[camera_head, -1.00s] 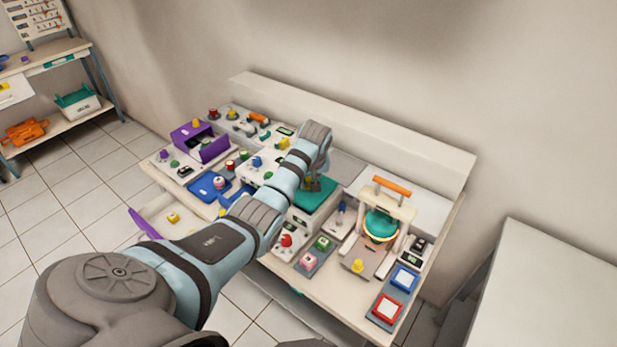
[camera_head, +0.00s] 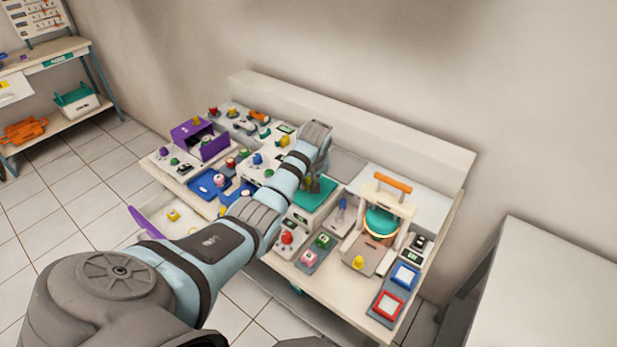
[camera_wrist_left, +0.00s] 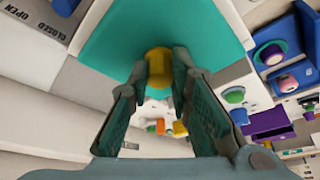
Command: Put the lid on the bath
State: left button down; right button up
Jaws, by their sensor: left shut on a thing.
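The teal lid (camera_head: 318,196) shows beside the end of my left arm, over a white unit in the middle of the bench. It also fills the upper part of the left wrist view (camera_wrist_left: 115,50), with a yellow knob (camera_wrist_left: 158,62) on it. My left gripper (camera_wrist_left: 160,85) has its fingers on either side of the knob and is shut on it; the arm partly hides it in the head view (camera_head: 312,184). The bath seems to be the white unit (camera_head: 297,216) under the lid. I cannot tell whether the lid touches it. My right gripper is not in view.
A device with an orange handle (camera_head: 393,183) stands right of the lid. A purple box (camera_head: 214,147) and blue trays (camera_head: 207,185) are to the left. Red (camera_head: 387,305) and blue (camera_head: 404,275) framed pads lie at the front right. A low wall (camera_head: 360,130) runs along the back.

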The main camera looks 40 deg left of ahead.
pick_arm(q)
jog(key=c, duration=1.4)
grip_release()
